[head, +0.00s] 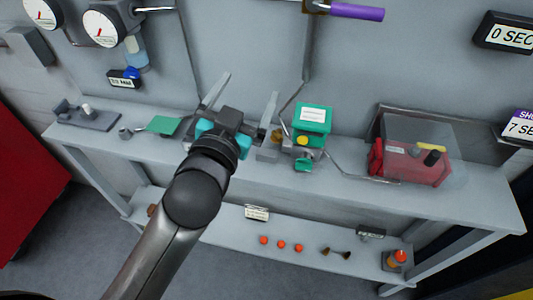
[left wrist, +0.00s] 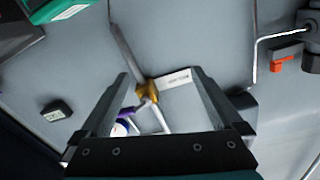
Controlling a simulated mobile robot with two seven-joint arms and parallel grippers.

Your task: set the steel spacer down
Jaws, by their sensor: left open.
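My left gripper (head: 250,86) is open above the bench, its two fingers pointing up and apart toward the wall. In the left wrist view the gripper (left wrist: 158,76) is also open, with no object held between the fingers. I cannot identify the steel spacer for sure. A small grey round piece (head: 125,133) lies on the bench left of the gripper, beside a green plate (head: 163,125). A grey block (head: 268,152) stands just right of the gripper, partly hidden by it. The green valve actuator (head: 311,120) stands on the bench to the right. My right gripper is not in view.
A grey fixture (head: 87,117) stands at the bench's left end. A clear box with a red item (head: 410,164) stands at the right. Orange knobs (head: 282,245) sit on the lower shelf. Gauges (head: 100,28) and a purple-handled valve (head: 356,12) are on the wall.

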